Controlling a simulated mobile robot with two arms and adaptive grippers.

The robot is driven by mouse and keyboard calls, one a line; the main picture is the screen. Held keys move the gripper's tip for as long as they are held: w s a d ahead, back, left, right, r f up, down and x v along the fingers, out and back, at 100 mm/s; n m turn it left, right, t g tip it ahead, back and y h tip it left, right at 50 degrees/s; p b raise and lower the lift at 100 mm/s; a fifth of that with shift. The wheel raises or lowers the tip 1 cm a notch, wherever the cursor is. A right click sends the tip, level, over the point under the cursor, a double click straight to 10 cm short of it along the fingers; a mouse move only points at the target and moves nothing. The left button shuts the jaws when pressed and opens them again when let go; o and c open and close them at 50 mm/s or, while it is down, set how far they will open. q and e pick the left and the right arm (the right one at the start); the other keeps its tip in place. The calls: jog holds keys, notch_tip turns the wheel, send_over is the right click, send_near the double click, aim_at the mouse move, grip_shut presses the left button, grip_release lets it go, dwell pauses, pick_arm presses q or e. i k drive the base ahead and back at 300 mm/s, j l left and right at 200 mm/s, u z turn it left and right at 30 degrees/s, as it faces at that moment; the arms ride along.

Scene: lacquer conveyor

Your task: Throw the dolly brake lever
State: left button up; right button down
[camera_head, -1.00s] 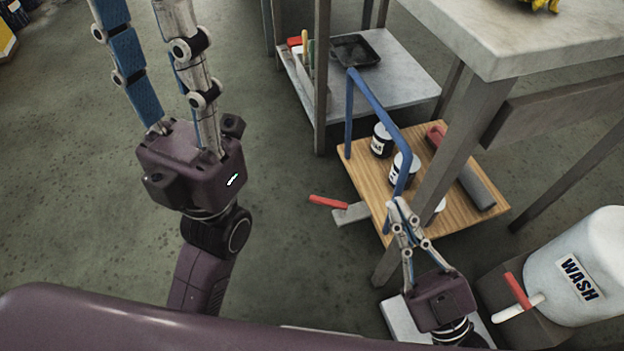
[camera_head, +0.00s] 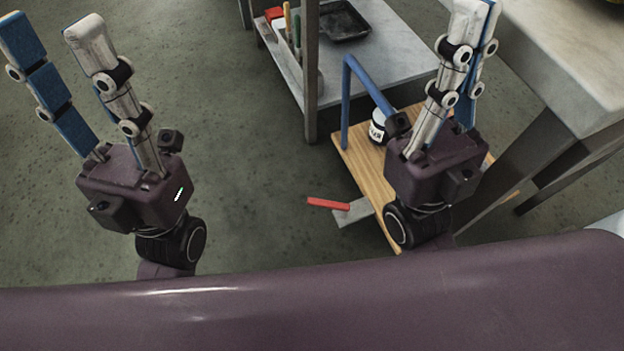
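The brake lever (camera_head: 328,204) is a red bar on a grey metal plate (camera_head: 354,213) at the left edge of the wooden dolly (camera_head: 370,175). The dolly has a blue push handle (camera_head: 346,100). My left gripper (camera_head: 50,28) is at the upper left, open and empty, well left of the lever. My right gripper (camera_head: 478,12) is raised over the dolly's right part, to the right of the lever. Its fingers overlap in this view, so its opening is unclear. It hides much of the dolly and handle. Neither gripper touches the lever.
A dark-lidded jar (camera_head: 377,128) stands on the dolly. Behind it, a metal shelf (camera_head: 392,50) holds a black tray (camera_head: 343,20) and handled tools. A worktable (camera_head: 560,60) stands at the right. The floor left of the lever is clear.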

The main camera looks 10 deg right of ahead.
aim_at(344, 209)
jog(key=j+z, duration=0.35)
jog(key=j, duration=0.3)
jog(key=j+z, duration=0.35)
jog(key=j, duration=0.35)
